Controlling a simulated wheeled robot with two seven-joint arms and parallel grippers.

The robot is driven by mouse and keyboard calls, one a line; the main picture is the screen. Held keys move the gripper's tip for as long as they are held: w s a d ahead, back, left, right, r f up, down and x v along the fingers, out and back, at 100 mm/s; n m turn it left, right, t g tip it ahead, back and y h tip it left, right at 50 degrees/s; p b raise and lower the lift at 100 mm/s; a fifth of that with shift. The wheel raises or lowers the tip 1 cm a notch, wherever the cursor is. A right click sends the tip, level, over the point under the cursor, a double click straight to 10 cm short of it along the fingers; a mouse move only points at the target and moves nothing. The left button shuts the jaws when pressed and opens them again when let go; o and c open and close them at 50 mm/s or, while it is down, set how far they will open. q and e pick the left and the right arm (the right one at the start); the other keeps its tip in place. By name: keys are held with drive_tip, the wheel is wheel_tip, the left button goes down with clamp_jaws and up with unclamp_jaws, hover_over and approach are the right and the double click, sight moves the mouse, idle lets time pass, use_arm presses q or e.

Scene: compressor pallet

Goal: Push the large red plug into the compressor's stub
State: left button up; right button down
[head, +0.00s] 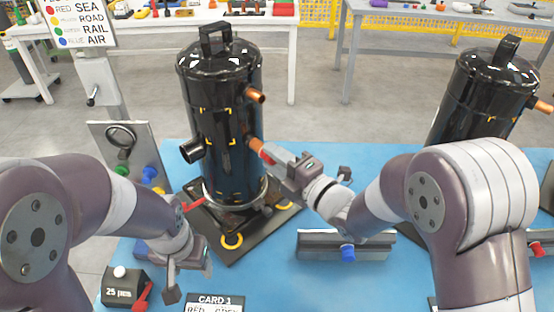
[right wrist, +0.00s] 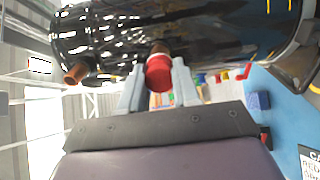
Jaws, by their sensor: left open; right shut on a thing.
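The black compressor (head: 225,125) stands upright on a dark pallet (head: 250,238). It has an upper copper stub (head: 256,95), a lower copper stub (head: 254,143) and a black stub (head: 190,151) at left. My right gripper (head: 272,155) is shut on the large red plug (head: 266,157), right at the lower copper stub's end. In the right wrist view the plug (right wrist: 159,76) sits between the fingers, in line with the copper stub (right wrist: 158,49) and seemingly touching it. How deep it sits is hidden. My left gripper (head: 188,284) is open and empty, low over the mat's front left.
A second black compressor (head: 485,95) stands at right. A grey block with a blue plug (head: 347,253) lies on the blue mat (head: 300,283). A grey panel (head: 103,140) stands behind my left arm. A "25 pcs" box (head: 122,287) and a card (head: 214,303) are in front.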

drive_tip(key=c, duration=0.7)
unclamp_jaws()
drive_tip(key=shift+c, duration=0.2)
